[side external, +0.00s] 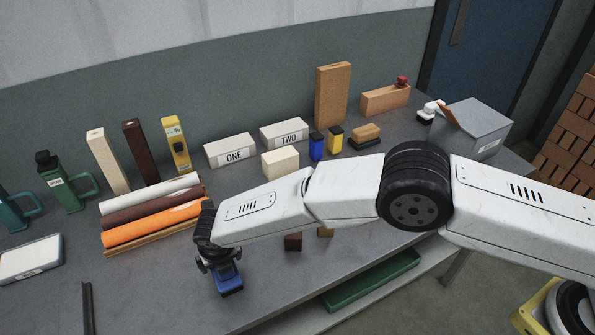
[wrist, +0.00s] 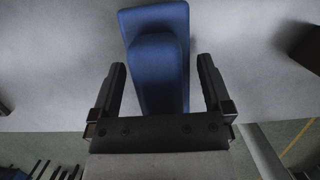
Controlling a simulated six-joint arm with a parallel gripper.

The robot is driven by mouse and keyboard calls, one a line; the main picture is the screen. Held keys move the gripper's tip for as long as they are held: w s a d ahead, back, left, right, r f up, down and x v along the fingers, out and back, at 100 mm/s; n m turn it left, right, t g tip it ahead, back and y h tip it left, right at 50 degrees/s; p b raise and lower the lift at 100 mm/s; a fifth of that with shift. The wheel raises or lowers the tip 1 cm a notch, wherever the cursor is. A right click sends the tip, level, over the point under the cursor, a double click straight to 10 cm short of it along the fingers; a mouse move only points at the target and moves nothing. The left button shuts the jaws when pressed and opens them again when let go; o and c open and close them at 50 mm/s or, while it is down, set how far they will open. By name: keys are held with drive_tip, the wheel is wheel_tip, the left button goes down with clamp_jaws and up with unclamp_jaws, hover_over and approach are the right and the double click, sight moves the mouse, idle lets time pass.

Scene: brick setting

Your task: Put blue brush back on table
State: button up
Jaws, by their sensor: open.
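The blue brush (side external: 229,281) is near the front edge of the grey table (side external: 180,285), directly below my gripper (side external: 219,262), and seems to rest on the tabletop. In the wrist view the blue brush (wrist: 172,22) has a wide block and a narrower raised handle. My gripper (wrist: 161,63) is open, with one finger on each side of the handle. A gap shows between each finger and the brush. In the side view my wrist hides part of the brush's top.
Rolls (side external: 150,219) in white, brown and orange lie behind my gripper. Blocks labelled ONE (side external: 231,151) and TWO (side external: 285,134) stand farther back. The table around the brush is clear.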

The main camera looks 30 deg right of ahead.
drive_tip(key=shift+v, duration=6)
drive_tip(key=shift+w, duration=0.1)
drive_tip(key=d+r+m, duration=0.3)
drive_tip(key=d+m, duration=0.6)
drive_tip(key=d, duration=0.4)
drive_tip(key=d+r+m, duration=0.3)
drive_tip(key=d+m, duration=0.6)
drive_tip(key=d, duration=0.4)
drive_tip(key=s+d+m, duration=1.6)
drive_tip(key=m, duration=0.2)
drive_tip(key=shift+r+g, duration=0.3)
drive_tip(key=shift+r, duration=0.1)
